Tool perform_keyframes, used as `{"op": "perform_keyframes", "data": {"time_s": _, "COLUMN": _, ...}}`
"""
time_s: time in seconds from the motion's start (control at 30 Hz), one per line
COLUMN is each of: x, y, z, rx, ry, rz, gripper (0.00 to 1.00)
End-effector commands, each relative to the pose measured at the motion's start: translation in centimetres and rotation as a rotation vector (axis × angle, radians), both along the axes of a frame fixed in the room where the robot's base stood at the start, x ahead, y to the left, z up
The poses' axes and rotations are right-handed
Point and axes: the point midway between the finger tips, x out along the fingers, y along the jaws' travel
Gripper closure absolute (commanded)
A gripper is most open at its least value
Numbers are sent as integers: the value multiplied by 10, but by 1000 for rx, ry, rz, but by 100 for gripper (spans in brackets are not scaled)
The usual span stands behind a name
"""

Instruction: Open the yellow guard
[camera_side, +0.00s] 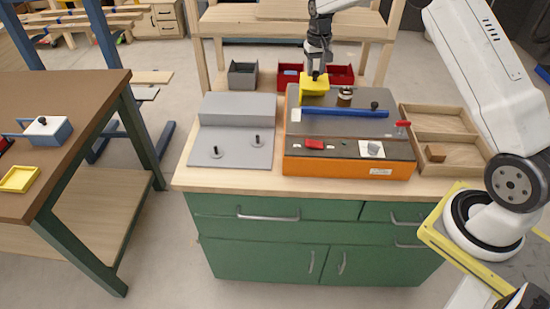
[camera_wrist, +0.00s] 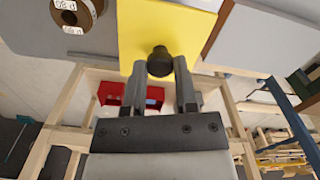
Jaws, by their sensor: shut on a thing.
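The yellow guard (camera_side: 313,87) sits at the back left of the grey-topped orange machine (camera_side: 340,165). In the wrist view the guard (camera_wrist: 165,25) is a flat yellow panel with a dark round knob (camera_wrist: 159,62). My gripper (camera_side: 316,75) comes down from above at the guard. In the wrist view both fingers of my gripper (camera_wrist: 160,72) are on either side of the knob, shut on it. What lies under the guard is hidden. I cannot tell how far the guard is raised.
A grey fixture (camera_side: 235,130) stands left, a wooden tray (camera_side: 450,125) right. Grey (camera_side: 243,75) and red bins (camera_side: 290,74) stand behind.

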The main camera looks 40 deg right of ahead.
Motion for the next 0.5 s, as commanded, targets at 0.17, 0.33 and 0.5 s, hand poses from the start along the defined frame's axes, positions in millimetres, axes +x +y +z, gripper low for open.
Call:
{"op": "perform_keyframes", "data": {"time_s": 0.17, "x": 3, "y": 1, "z": 1, "rx": -3, "ry": -8, "rz": 0, "gripper": 100}}
{"op": "perform_keyframes", "data": {"time_s": 0.33, "x": 3, "y": 0, "z": 1, "rx": -3, "ry": -8, "rz": 0, "gripper": 55}}
{"op": "perform_keyframes", "data": {"time_s": 0.5, "x": 2, "y": 1, "z": 1, "rx": -2, "ry": -4, "rz": 0, "gripper": 28}}
